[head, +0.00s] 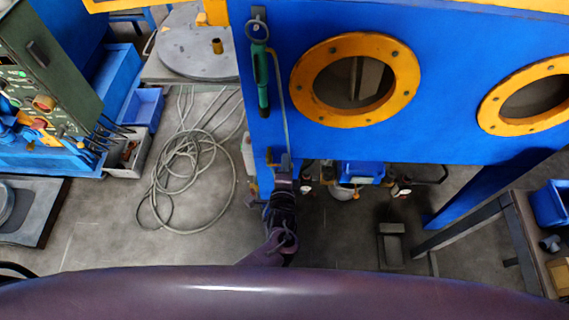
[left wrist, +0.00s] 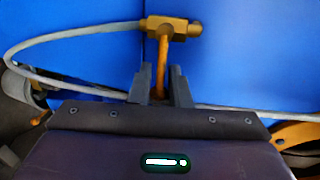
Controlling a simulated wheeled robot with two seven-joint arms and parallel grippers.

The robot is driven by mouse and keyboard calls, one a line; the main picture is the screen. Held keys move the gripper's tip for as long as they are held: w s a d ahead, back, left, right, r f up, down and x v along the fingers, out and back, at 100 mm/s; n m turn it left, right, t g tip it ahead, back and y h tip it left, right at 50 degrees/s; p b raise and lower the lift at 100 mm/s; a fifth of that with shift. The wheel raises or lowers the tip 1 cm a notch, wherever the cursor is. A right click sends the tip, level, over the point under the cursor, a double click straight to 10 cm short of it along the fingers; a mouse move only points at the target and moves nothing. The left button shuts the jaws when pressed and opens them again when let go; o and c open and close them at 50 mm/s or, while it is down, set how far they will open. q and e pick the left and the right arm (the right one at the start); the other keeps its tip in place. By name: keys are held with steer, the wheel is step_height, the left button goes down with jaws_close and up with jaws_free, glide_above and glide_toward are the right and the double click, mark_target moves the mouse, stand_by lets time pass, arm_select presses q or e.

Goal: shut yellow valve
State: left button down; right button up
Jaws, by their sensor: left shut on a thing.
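The yellow valve (left wrist: 172,25) is mounted against the blue panel in the left wrist view, with a hose running from its left end. Its thin orange handle (left wrist: 162,50) points down between the fingers of my left gripper (left wrist: 160,88). The gripper is shut on this handle. In the head view my left gripper (head: 283,178) is at the lower left edge of the blue cabinet, by a small yellow part (head: 269,156) that is too small to make out fully. My right gripper is not in view.
The blue cabinet (head: 440,135) has two round orange-rimmed ports. A green-handled tool (head: 262,80) hangs on its left side. A coiled grey hose (head: 190,180) lies on the floor at left. A dark pedal (head: 391,245) stands at right. A control box (head: 45,70) is at far left.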

arm_select(q)
steer(key=shift+d, duration=0.2)
steer(key=c, duration=1.4)
jaws_free()
steer(key=shift+c, duration=0.2)
steer(key=s+r, duration=0.1)
steer(key=s, duration=0.6)
steer(key=shift+s+r, duration=0.2)
steer(key=shift+s, duration=0.15)
